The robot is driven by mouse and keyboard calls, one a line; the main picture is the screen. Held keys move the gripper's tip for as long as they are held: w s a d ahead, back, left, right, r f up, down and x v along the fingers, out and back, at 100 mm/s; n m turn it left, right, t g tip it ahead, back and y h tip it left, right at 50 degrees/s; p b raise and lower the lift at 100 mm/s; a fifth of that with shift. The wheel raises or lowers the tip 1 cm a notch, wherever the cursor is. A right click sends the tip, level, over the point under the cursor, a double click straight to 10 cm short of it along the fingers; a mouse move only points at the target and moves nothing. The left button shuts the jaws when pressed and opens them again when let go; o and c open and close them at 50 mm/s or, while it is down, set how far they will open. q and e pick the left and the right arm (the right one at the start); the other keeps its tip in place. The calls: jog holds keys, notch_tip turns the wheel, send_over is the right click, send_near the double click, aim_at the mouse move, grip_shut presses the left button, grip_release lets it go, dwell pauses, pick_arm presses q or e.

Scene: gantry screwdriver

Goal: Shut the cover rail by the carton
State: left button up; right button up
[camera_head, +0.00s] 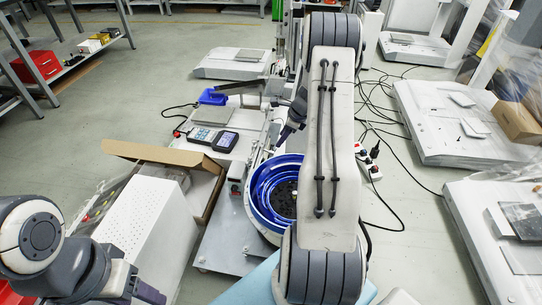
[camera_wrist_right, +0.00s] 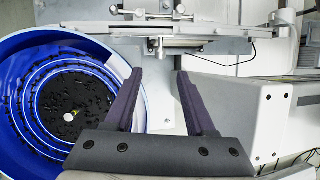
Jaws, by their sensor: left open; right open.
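An open brown carton (camera_head: 166,154) stands left of the blue bowl feeder in the head view. My left gripper (camera_head: 150,294) is at the lower left, away from the rail, largely cut off.
The blue bowl feeder (camera_head: 266,190) holds dark small parts, and is close to my right fingers in the wrist view (camera_wrist_right: 22,95). A white perforated box (camera_head: 142,222) stands before the carton. My right arm hides the centre. Cables cross the floor at right.

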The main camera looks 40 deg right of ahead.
aim_at(272, 152)
jog(key=b+x, duration=0.4)
jog(key=x, duration=0.4)
jog(key=shift+f, duration=0.45)
jog(key=shift+w+f+b, duration=0.2)
jog(key=shift+f+b, duration=0.1)
jog(key=shift+b, duration=0.05)
jog(key=shift+a, duration=0.1)
